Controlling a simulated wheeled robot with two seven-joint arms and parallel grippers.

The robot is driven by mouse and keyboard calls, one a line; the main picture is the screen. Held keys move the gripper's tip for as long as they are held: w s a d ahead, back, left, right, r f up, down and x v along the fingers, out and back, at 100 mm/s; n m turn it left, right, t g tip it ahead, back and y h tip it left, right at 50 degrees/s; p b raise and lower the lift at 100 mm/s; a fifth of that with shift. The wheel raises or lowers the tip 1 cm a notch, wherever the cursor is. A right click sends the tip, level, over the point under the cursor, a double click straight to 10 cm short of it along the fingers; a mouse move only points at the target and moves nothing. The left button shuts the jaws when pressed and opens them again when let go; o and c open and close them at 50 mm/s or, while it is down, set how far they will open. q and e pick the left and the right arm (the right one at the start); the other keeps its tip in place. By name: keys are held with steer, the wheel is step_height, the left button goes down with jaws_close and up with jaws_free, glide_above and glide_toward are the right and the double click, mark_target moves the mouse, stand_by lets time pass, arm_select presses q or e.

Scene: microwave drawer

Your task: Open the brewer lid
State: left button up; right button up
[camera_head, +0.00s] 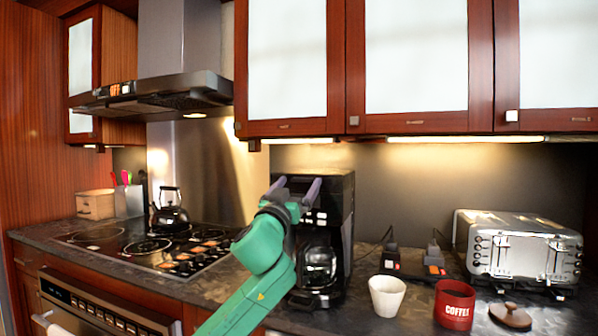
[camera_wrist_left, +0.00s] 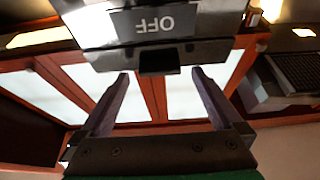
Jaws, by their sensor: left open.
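The brewer (camera_head: 340,210) is a black coffee machine on the counter, with a glass carafe (camera_head: 318,268) in its lower part. My left gripper (camera_head: 295,187) is in front of the brewer's upper part and hides some of it. Its two purple fingers are open and apart, with nothing between them. In the left wrist view the brewer's top part (camera_wrist_left: 165,45) shows close up with an upside-down "OFF" label and a small dark tab at its edge. That tab lies just beyond the open fingertips (camera_wrist_left: 160,76). The lid looks shut. My right gripper is not in view.
A white cup (camera_head: 387,296), a red coffee can (camera_head: 455,305), a brown lid (camera_head: 510,317) and a silver toaster (camera_head: 520,250) stand to the right. A stovetop (camera_head: 145,245) with a kettle (camera_head: 170,212) is left. Cabinets (camera_head: 415,60) hang above the brewer.

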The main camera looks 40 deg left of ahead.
arm_select(q)
steer(key=shift+w+a+r, duration=0.15)
steer(key=shift+w+r, duration=0.05)
steer(key=shift+w, duration=0.3)
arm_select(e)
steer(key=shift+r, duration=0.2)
